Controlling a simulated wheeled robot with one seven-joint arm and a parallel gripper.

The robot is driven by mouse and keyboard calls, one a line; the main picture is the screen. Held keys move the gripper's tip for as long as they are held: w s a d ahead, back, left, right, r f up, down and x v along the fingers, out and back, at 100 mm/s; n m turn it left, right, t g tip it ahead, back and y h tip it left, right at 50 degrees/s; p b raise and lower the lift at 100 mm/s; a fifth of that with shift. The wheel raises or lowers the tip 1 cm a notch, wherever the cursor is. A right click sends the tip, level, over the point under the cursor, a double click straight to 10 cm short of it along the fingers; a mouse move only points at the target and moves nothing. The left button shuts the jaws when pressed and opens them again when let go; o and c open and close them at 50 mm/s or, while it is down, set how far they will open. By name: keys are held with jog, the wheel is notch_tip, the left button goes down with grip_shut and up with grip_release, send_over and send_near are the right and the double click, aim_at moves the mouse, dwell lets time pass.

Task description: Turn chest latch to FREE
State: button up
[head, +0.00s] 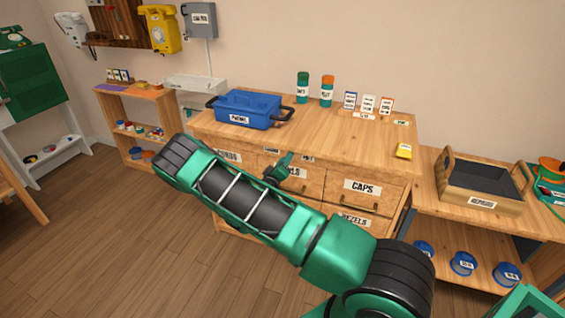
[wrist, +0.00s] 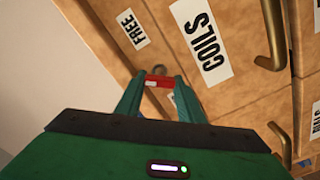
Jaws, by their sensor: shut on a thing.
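The wooden chest (head: 330,205) stands against the wall with labelled drawers. In the wrist view, a small red latch piece (wrist: 160,83) lies between the fingertips, with a dark metal ring or hook just beyond it. My gripper (wrist: 160,79) is shut on this red piece at the chest front. The FREE label (wrist: 132,29) is up and left of the fingertips, and the COILS label (wrist: 201,40) is up and right. Another white label is partly hidden between the fingers. In the head view my gripper (head: 287,160) is near the chest's upper front; the latch is too small to make out.
A blue tote (head: 243,108), two bottles and small cards stand on the chest top. Brass drawer handles (wrist: 275,40) stick out to the right of my gripper. A wooden tray (head: 484,184) is on the lower bench at right. The floor (head: 90,225) at left is clear.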

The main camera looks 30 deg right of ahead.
jog(key=shift+s+d+m+g, duration=0.15)
jog(key=shift+d+m+g, duration=0.15)
jog(key=shift+m, duration=0.5)
jog(key=shift+c, duration=0.2)
jog(key=o, duration=0.8)
jog(key=shift+f, duration=0.1)
jog(key=shift+s, duration=0.15)
